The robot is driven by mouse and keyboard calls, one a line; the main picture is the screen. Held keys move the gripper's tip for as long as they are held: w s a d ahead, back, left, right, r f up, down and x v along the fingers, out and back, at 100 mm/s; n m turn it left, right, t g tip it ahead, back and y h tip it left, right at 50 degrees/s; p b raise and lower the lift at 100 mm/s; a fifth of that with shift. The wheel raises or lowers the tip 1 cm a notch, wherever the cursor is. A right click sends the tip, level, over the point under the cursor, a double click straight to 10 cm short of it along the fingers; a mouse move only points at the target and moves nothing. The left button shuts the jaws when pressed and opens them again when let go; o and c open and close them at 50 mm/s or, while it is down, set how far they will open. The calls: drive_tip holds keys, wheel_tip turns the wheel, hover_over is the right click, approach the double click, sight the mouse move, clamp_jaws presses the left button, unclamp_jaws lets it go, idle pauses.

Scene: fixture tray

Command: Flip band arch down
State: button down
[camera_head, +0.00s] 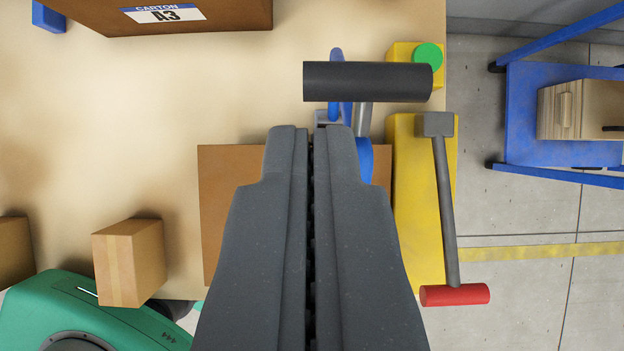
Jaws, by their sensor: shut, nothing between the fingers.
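My gripper (312,133) reaches up from the bottom centre. Its two dark grey fingers lie close together and hold nothing. A blue curved piece, seemingly the band arch (336,54), shows just above and below a thick black cylinder (350,82) that crosses in front of it. The cylinder lies level, a little above my fingertips in the picture and apart from them. A grey rod (363,118) runs down from the cylinder. More blue (366,158) shows beside my right finger. My fingers hide the rest of the mechanism, so I cannot tell how the arch is tilted.
A brown plate (228,215) lies under my gripper. At right, a yellow block (408,215) carries a grey lever with a red grip (454,295); a green button (428,56) sits above. Cartons (200,22) (130,262) and a green machine (85,315) stand left.

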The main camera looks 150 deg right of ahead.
drive_tip(key=w+a+r+g+h+p, duration=0.2)
drive_tip(key=w+g+p, duration=0.3)
drive_tip(key=w+p, duration=0.55)
wheel_tip(320, 180, down, 12)
drive_tip(key=s+d+p, duration=0.1)
drive_tip(key=p, duration=0.1)
drive_tip(key=shift+s+d+p, duration=0.15)
drive_tip(key=shift+s+p, duration=0.15)
drive_tip(key=shift+s, duration=0.1)
idle(0.6)
drive_tip(key=shift+s+d+r, duration=0.1)
drive_tip(key=shift+s, duration=0.05)
